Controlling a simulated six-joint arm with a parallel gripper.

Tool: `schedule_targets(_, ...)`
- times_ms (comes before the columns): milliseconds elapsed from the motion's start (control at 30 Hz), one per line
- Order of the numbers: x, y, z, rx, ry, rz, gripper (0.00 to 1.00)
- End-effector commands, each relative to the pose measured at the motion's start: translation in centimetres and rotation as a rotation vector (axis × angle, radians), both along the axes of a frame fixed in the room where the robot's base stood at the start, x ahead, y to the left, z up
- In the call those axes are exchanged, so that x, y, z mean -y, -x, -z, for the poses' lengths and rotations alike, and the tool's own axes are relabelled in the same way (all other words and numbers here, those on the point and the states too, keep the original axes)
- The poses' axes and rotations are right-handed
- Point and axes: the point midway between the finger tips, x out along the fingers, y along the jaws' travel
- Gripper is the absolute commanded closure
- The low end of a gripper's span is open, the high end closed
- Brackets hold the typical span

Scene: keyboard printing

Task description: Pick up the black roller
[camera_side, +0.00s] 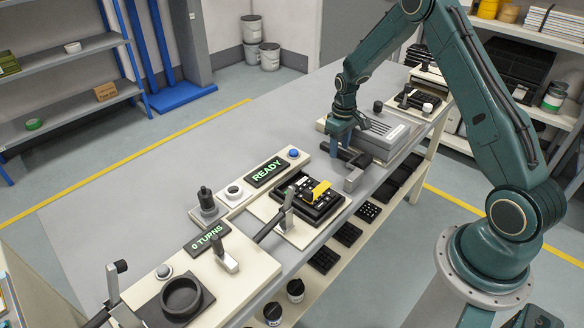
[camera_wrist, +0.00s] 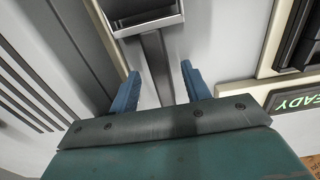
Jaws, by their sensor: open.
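The black roller (camera_side: 353,157) appears as a dark bar beside the grey machine, next to a light grey bracket (camera_side: 355,179). My gripper (camera_side: 341,143) is down at the bar's far end, with its blue fingers beside it. In the wrist view, my gripper (camera_wrist: 160,85) is open, its two blue fingers apart. A dark grey bar (camera_wrist: 153,62), likely the roller's handle, runs between them from a grey bracket (camera_wrist: 145,15). I see gaps between the bar and both fingers. The palm hides the bar's near end.
A grey vented machine (camera_side: 372,137) stands close behind my gripper. To the left are a READY display (camera_side: 268,171), a black keyboard fixture with a yellow piece (camera_side: 318,191), and a black round dish (camera_side: 182,298). The grey bench (camera_side: 200,150) behind them is clear.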

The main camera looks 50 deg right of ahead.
Motion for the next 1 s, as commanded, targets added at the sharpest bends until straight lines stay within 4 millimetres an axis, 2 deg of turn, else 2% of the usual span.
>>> schedule_targets(133,-0.01,-0.04,0.58,0.001,0.0,0.0,0.53)
schedule_targets(567,-0.01,-0.04,0.54,0.002,0.0,0.0,0.53)
schedule_targets(600,-0.01,-0.04,0.54,0.002,0.0,0.0,0.55)
schedule_targets(667,-0.01,-0.04,0.53,0.002,0.0,0.0,0.66)
schedule_targets(833,-0.01,-0.04,0.53,0.001,0.0,0.0,1.0)
schedule_targets(1000,0.0,-0.06,0.5,0.002,0.001,0.0,1.0)
